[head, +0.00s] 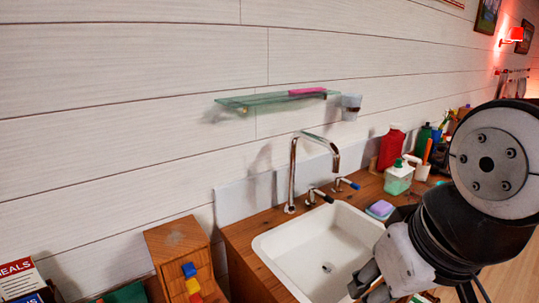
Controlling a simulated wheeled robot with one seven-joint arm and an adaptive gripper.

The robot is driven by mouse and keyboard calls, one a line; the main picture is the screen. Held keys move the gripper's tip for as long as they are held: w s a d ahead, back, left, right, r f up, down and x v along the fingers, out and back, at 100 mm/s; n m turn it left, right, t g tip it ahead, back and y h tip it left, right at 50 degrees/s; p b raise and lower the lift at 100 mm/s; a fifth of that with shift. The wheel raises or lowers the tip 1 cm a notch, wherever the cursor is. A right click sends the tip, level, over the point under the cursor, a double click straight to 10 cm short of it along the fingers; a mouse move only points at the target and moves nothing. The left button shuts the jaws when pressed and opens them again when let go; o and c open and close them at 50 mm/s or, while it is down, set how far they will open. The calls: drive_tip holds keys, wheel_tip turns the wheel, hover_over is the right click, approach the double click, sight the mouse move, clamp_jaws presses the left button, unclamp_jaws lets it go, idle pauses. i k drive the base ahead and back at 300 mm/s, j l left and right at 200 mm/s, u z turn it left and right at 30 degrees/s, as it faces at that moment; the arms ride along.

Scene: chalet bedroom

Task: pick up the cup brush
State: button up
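I cannot clearly pick out a cup brush in the head view. A white cup (422,172) with an upright orange item (427,150) stands on the wooden counter behind the sink, but the item is too small to identify. My gripper (368,290) is at the bottom, right of centre, over the front right part of the sink area. Its fingers are partly cut off by the lower edge, so I cannot see whether they are apart or hold anything. My arm hides part of the counter on the right.
A white sink (290,242) with a tall metal faucet (293,175) is set in the counter (240,235). A glass shelf (270,99) is on the wall. A wooden box (178,245) is left.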

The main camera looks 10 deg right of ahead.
sight(430, 140)
drive_tip(key=i+l+u, duration=0.1)
drive_tip(key=l+u, duration=0.2)
drive_tip(key=u, duration=0.15)
drive_tip(key=l+u, duration=0.3)
drive_tip(key=u, duration=0.15)
drive_tip(key=l+u, duration=0.45)
drive_tip(key=k+l, duration=0.1)
drive_tip(key=l, duration=0.5)
drive_tip(key=k+l, duration=0.1)
drive_tip(key=l, duration=0.45)
drive_tip(key=k+l, duration=0.1)
drive_tip(key=l, duration=0.5)
drive_tip(key=k+l, duration=0.1)
drive_tip(key=l, duration=0.5)
drive_tip(key=k+l, duration=0.1)
drive_tip(key=l, duration=0.45)
drive_tip(key=k+l, duration=0.1)
drive_tip(key=l, duration=0.5)
drive_tip(key=k+l, duration=0.1)
drive_tip(key=l, duration=0.5)
drive_tip(key=k+l, duration=0.1)
drive_tip(key=l, duration=0.5)
